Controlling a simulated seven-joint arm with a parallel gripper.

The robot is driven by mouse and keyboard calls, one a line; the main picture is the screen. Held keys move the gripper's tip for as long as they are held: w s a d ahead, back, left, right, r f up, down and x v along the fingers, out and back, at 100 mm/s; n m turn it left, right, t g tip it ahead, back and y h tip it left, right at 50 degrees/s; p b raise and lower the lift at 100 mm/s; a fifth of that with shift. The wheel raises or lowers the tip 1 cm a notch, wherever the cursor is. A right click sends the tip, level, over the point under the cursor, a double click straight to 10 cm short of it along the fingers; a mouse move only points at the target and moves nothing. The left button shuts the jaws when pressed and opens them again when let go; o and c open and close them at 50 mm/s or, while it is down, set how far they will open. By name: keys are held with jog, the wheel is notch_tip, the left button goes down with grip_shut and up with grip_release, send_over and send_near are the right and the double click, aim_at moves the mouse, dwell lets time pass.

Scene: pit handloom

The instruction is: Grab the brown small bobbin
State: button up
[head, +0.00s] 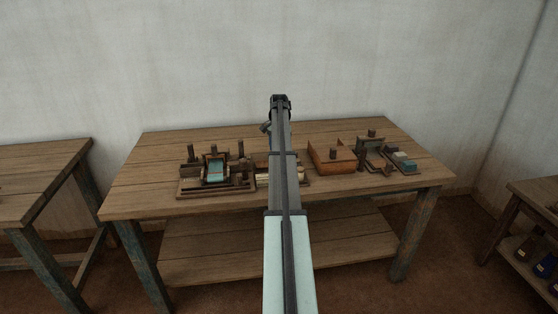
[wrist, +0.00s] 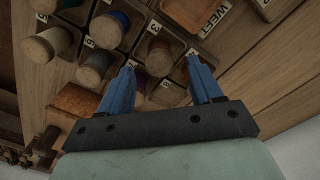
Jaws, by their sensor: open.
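In the wrist view a brown bobbin (wrist: 159,57) stands in a compartment of a wooden tray (wrist: 198,48), end toward the camera. My gripper (wrist: 162,66) is open, its two blue fingers spread. In the picture the brown bobbin lies between and just beyond the fingertips. The gap in depth is hard to judge, and nothing is seen held. In the head view my gripper (head: 280,102) is a dark shape at the far end of my arm, which hides the middle of the table. I cannot pick out the brown bobbin there.
Beside it in the tray are a beige bobbin (wrist: 97,65), a blue-wound one (wrist: 109,25) and several others, with numbered labels and a WEFT label (wrist: 209,18). In the head view, a wooden table (head: 150,180) bears a small loom (head: 215,178) and an orange-brown box (head: 330,157).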

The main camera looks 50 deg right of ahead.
jog(key=shift+f, duration=1.9)
jog(key=c, duration=1.1)
jog(key=shift+r, duration=0.15)
